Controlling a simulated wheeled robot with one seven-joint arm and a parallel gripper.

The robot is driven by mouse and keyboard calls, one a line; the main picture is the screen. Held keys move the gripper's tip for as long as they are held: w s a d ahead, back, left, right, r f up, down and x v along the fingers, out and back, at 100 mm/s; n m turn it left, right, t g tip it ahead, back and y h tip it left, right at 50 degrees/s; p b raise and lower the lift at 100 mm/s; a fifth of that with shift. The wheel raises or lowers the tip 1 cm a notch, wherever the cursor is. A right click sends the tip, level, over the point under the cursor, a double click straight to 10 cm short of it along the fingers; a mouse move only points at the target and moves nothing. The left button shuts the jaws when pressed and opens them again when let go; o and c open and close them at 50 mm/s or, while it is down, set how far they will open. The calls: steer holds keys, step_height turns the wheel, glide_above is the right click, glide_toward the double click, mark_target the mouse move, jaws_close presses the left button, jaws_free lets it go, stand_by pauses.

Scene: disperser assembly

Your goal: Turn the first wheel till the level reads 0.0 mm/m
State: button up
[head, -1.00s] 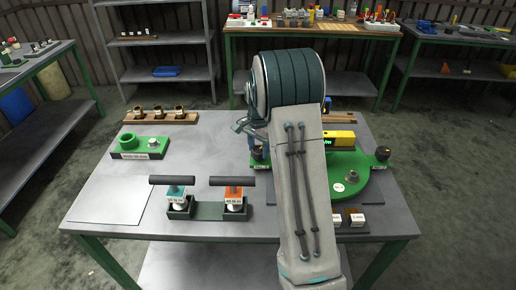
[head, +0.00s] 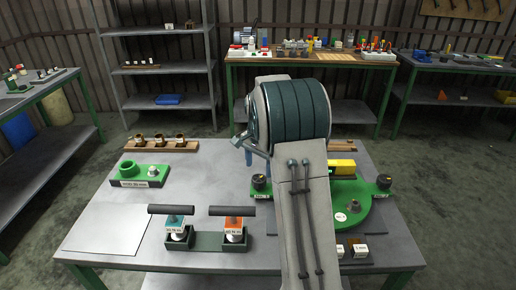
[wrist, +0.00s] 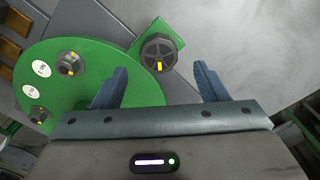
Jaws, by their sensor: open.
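The green disperser base (head: 352,212) stands on the right of the table, partly behind my arm. A black wheel (head: 260,183) sits on its left tab and another black wheel (head: 384,181) on its right tab. The yellow level (head: 343,167) lies behind my arm; its reading is hidden. In the wrist view, one black wheel (wrist: 158,54) with a yellow mark is on a green tab. My gripper (wrist: 160,85) is open and empty, its blue fingers apart on either side of the space just below this wheel in the picture. I cannot see contact.
Two T-handled tools (head: 172,222) stand in a dark green holder in front. A green fixture (head: 140,175) and a wooden rack (head: 160,145) are at the left. Small blocks (head: 360,250) lie at the front right.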

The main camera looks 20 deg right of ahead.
mark_target(259, 178)
step_height(259, 178, up, 9)
stand_by(0.6)
